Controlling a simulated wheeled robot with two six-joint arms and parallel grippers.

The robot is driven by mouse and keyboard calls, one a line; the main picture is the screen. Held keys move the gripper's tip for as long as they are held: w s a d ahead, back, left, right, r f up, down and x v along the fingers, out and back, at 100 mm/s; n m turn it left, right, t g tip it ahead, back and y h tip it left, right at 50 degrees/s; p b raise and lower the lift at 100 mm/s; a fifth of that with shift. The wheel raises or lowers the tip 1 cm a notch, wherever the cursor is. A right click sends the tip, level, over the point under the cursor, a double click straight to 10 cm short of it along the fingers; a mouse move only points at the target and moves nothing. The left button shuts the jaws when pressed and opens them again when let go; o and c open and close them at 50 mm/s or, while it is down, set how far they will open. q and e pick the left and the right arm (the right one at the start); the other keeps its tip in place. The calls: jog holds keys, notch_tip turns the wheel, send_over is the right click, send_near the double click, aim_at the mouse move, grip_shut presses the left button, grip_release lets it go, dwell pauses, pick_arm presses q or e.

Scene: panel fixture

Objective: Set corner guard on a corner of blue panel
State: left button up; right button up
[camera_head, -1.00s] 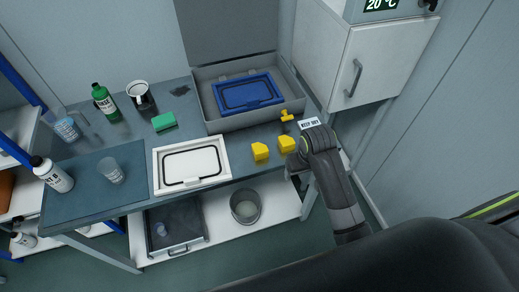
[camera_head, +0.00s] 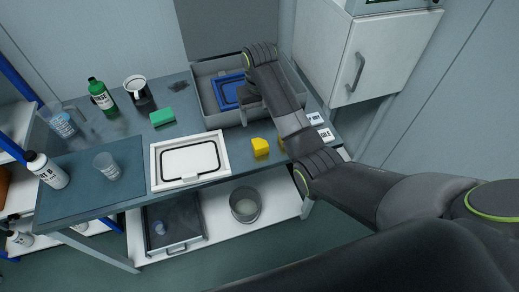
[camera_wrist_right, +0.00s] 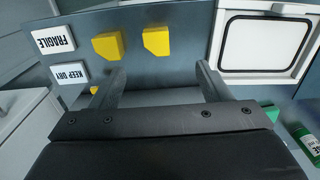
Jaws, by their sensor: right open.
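The blue panel (camera_head: 226,92) lies in the grey tray at the back of the bench, its right part hidden by my right arm. A yellow corner guard (camera_head: 260,147) sits on the bench in front of the tray. A second one (camera_head: 282,143) is mostly hidden behind my arm. Both yellow blocks show in the wrist view, one at left (camera_wrist_right: 108,45) and one at right (camera_wrist_right: 156,41). My right gripper (camera_head: 247,112) is over the tray's front part, beside the panel; its fingers (camera_wrist_right: 160,82) are apart with nothing between them. My left gripper is out of view.
A white framed panel (camera_head: 156,182) lies left of the guards. The grey tray's wall (camera_head: 207,115) surrounds the blue panel. FRAGILE (camera_wrist_right: 53,40) and KEEP DRY (camera_wrist_right: 69,73) labels lie at the bench's right. A green sponge (camera_head: 163,117), bottles and cups stand left. A cabinet (camera_head: 375,60) flanks the right.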

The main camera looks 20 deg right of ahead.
jog(key=b, duration=0.2)
send_over(261, 144)
notch_tip(261, 144, down, 4)
jog(key=f, duration=0.4)
jog(key=shift+s+a+f+p, duration=0.15)
jog(key=shift+s+a+p, duration=0.2)
jog(key=shift+s+a, duration=0.05)
jog(key=shift+w+d+f+p, duration=0.15)
jog(key=shift+d+f+p, duration=0.05)
jog(key=shift+f, duration=1.15)
jog(key=shift+w+d+f+p, duration=0.1)
jog(key=shift+d+f+p, duration=0.1)
jog(key=shift+f, duration=1.6)
jog(key=c, duration=1.1)
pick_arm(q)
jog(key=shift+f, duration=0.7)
pick_arm(e)
jog(key=shift+o, duration=0.2)
jog(key=shift+r, duration=0.15)
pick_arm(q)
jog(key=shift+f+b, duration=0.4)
pick_arm(e)
notch_tip(261, 144, up, 10)
